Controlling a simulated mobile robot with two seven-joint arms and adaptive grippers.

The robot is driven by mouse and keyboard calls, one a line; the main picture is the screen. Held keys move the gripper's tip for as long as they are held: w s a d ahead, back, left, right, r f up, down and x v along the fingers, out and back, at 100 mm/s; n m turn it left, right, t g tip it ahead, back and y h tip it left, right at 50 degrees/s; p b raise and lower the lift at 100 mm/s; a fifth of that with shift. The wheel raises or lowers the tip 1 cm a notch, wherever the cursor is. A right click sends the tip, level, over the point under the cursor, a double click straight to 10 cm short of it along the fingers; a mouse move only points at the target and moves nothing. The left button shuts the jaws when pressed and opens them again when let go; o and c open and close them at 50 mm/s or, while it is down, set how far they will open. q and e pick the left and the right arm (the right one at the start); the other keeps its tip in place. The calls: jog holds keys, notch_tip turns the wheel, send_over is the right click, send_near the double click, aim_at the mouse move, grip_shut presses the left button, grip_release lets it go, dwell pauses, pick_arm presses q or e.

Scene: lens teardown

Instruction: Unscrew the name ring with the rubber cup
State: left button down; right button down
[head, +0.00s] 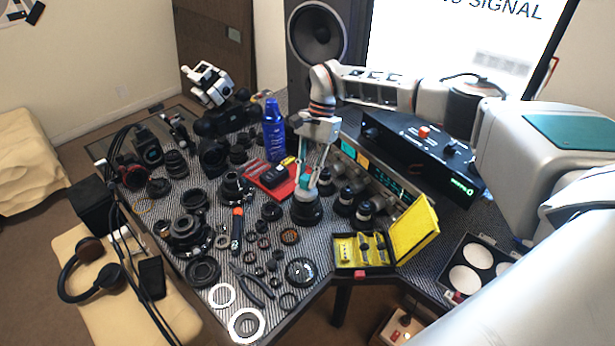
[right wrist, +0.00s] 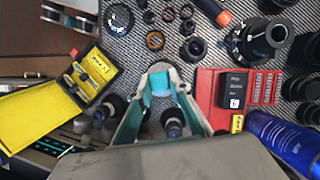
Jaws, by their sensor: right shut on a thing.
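My right gripper (head: 306,185) points down over the middle of the bench. It is shut on the grey upper part of a black rubber cup (head: 305,212), which is upright below the fingers. In the right wrist view the teal-padded fingers (right wrist: 160,86) close around a grey rounded piece, and the cup's lower part is hidden. I cannot tell whether the cup touches the bench. A black lens (head: 234,187) stands to the left of the cup, and shows in the right wrist view (right wrist: 262,40). I cannot pick out the name ring. My left gripper is not seen.
Several similar cups (head: 347,196) stand just right of the held one. A yellow case (head: 410,231) lies open at the front right. A red tray (head: 268,180) and blue bottle (head: 273,135) are behind. Pliers (head: 255,284), rings and lens parts crowd the left and front.

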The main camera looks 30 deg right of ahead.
jog(key=shift+s+f, duration=0.2)
jog(key=shift+f, duration=0.1)
jog(key=shift+w+r+p, duration=0.2)
jog(key=shift+r+p, duration=1.25)
jog(key=shift+r, duration=0.2)
